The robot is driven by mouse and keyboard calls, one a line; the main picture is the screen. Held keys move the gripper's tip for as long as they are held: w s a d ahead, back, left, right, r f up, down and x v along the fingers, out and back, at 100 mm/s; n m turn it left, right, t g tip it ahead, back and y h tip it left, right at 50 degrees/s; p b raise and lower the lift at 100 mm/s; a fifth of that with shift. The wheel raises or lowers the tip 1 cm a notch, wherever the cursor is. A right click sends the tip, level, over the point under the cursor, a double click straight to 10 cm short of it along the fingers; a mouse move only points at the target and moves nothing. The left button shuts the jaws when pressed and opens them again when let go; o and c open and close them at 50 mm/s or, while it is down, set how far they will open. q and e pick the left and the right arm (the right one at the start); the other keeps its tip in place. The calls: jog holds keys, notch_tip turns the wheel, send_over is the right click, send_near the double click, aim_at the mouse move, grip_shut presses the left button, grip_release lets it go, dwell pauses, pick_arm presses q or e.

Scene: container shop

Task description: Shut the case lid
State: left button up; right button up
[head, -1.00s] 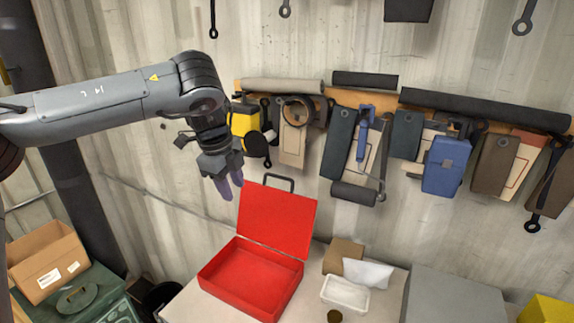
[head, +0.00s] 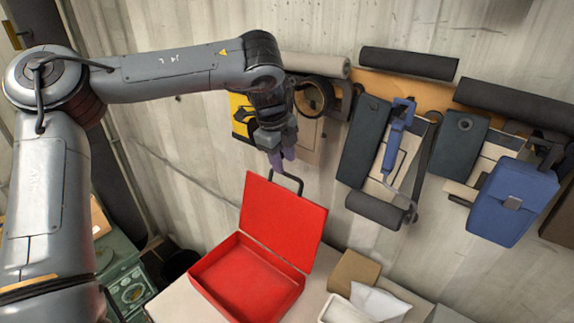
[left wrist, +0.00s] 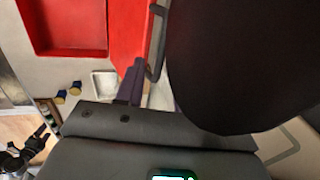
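The red case stands open on a light bench, with its empty base (head: 243,282) flat and its lid (head: 284,222) raised and leaning back toward the wall. A dark handle (head: 289,178) is at the lid's top edge. My left gripper (head: 281,160) is just above that edge, close to the handle; its purple fingers appear apart with nothing between them. In the left wrist view the case base (left wrist: 70,22), lid (left wrist: 127,35) and handle (left wrist: 156,45) show beside the fingers; contact is unclear. A small dark mechanical shape at lower left there may be my right gripper (left wrist: 35,144).
A brown box (head: 353,272) and a white tray (head: 340,311) with a white packet (head: 379,302) sit right of the case. Tool pouches, a blue bag (head: 512,200) and dark rolls hang on the wall behind. A green case (head: 128,290) stands at lower left.

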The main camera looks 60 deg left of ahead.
aim_at(287, 174)
pick_arm(q)
jog(key=shift+p+x, duration=0.35)
jog(key=shift+x, duration=1.6)
